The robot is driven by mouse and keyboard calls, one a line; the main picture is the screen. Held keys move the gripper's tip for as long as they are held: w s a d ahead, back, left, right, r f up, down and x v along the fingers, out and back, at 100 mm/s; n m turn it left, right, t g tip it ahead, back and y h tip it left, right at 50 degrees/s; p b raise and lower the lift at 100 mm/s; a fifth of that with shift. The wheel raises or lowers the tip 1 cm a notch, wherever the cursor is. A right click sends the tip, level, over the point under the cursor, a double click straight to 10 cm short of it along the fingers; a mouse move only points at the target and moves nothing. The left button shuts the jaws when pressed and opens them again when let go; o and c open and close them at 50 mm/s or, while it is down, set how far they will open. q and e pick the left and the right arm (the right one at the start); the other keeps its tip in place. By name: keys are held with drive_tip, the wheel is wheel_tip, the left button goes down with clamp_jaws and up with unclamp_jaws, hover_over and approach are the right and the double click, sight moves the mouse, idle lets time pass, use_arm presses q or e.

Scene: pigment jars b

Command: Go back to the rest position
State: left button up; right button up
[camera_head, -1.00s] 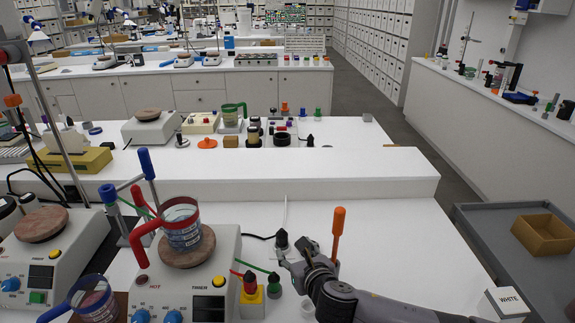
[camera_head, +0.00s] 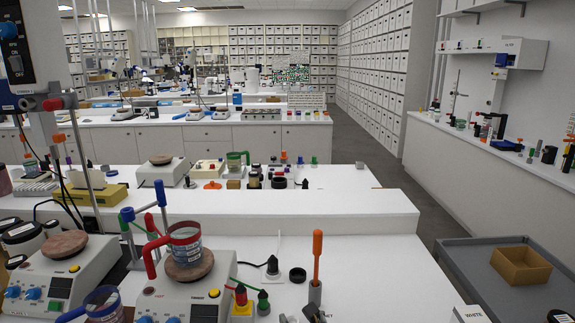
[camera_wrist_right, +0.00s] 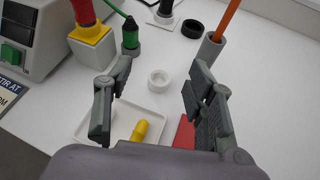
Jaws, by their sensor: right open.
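My right gripper shows in the wrist view (camera_wrist_right: 158,80), its two grey fingers wide apart with nothing between them. It is above the white bench top. Below and ahead of it are a small white ring (camera_wrist_right: 158,80), a white tray (camera_wrist_right: 92,117) with a yellow piece (camera_wrist_right: 140,131), and a red piece (camera_wrist_right: 184,133). In the head view only a small dark part of my right gripper (camera_head: 314,313) shows at the bottom edge; its fingertips cannot be made out there. My left gripper is not in view.
An orange-handled tool (camera_head: 317,258) stands upright in a grey holder, with a black ring (camera_head: 298,274) beside it. A hotplate (camera_head: 222,272) carries a red-handled beaker (camera_head: 185,241). A WHITE-labelled box (camera_head: 470,314) is at the front right. Bench top between holder and right edge is clear.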

drive_tip(key=shift+s+a+f+m, duration=0.2)
drive_tip(key=shift+s+m, duration=0.2)
drive_tip(key=shift+m, duration=0.1)
drive_tip(key=shift+a+f+m, duration=0.25)
drive_tip(key=shift+f+m, duration=0.1)
drive_tip(key=shift+m, duration=0.05)
drive_tip(key=s+m, duration=0.2)
drive_tip(key=s+f+m+g, duration=0.1)
drive_tip(key=s+m, duration=0.1)
drive_tip(key=m, duration=0.1)
drive_tip(key=s+f+m+g, duration=0.1)
drive_tip(key=s+m, duration=0.1)
drive_tip(key=m, duration=0.1)
drive_tip(key=shift+s, duration=0.1)
drive_tip(key=s+d+f+m+g+h, duration=0.2)
drive_tip(key=s+d+f+m+g, duration=0.25)
drive_tip(key=s+d+m, duration=0.65)
drive_tip(key=s+d+f+m+g+h, duration=0.25)
drive_tip(key=s+d+f+m, duration=0.35)
drive_tip(key=s+m, duration=0.95)
wheel_tip(320, 180, down, 25)
drive_tip(key=d+g, duration=0.1)
drive_tip(key=g, duration=0.1)
drive_tip(key=s+d+f, duration=0.3)
drive_tip(key=s+f, duration=1.3)
drive_tip(key=s, duration=0.1)
drive_tip(key=shift+s+f+g, duration=0.15)
drive_tip(key=shift+f+g, duration=0.1)
drive_tip(key=shift+g, duration=0.15)
